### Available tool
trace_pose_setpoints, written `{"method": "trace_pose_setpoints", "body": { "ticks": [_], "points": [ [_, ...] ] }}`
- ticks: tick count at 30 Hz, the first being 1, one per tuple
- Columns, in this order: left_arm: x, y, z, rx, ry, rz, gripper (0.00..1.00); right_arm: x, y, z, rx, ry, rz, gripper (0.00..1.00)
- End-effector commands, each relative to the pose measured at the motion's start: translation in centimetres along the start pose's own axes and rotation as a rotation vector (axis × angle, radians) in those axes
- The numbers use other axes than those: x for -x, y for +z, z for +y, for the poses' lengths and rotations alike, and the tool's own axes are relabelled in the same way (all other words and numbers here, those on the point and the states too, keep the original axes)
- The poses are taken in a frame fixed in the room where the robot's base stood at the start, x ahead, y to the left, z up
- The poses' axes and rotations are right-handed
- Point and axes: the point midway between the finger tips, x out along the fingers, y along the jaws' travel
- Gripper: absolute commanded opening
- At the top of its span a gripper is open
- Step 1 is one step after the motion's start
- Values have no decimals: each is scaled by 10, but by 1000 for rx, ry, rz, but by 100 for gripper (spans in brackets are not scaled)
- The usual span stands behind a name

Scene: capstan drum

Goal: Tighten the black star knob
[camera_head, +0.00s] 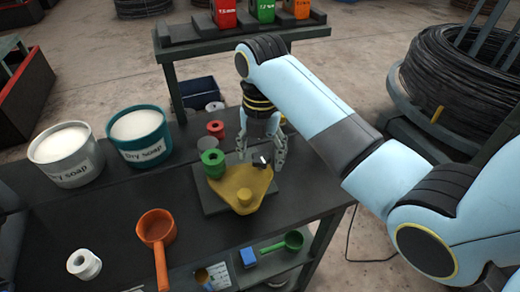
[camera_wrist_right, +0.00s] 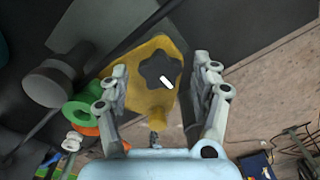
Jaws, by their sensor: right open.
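The black star knob (camera_wrist_right: 152,66) sits on a yellow triangular plate (camera_wrist_right: 178,60) and carries a white mark. In the head view only a small dark part of the knob (camera_head: 262,158) shows between the fingers. The yellow plate (camera_head: 228,190) lies on a dark base on the bench. My right gripper (camera_head: 261,163) points down over the knob with its fingers apart, one on each side. In the right wrist view my right gripper (camera_wrist_right: 162,76) is open with gaps beside the knob. I cannot tell the exact height of the fingertips. My left gripper is out of view.
A red spool (camera_head: 216,129) is behind. Two soap buckets (camera_head: 140,136) and an orange ladle (camera_head: 157,230) are on the bench's left. A wire coil (camera_head: 462,80) stands at right.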

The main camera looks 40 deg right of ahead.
Motion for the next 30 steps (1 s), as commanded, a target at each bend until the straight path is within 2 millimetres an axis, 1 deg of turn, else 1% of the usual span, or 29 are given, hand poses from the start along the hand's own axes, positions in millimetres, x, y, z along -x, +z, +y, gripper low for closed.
{"method": "trace_pose_setpoints", "body": {
  "ticks": [1, 2, 8, 12, 14, 23, 30],
  "points": [
    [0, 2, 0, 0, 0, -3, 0, 0, 0, 0, 0, 0, 0, 64],
    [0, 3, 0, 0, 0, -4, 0, 0, 0, 0, 0, 0, 0, 60],
    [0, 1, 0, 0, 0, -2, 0, 0, 0, 0, -1, -1, 0, 34],
    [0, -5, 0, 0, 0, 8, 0, 0, 0, 0, -1, 0, 0, 16],
    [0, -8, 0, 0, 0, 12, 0, 0, 0, 0, -1, 0, 0, 9],
    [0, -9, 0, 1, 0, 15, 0, 0, 0, 0, -39, 0, -1, 9],
    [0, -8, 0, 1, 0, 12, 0, 1, 0, 0, -176, 0, -1, 9]
  ]
}}
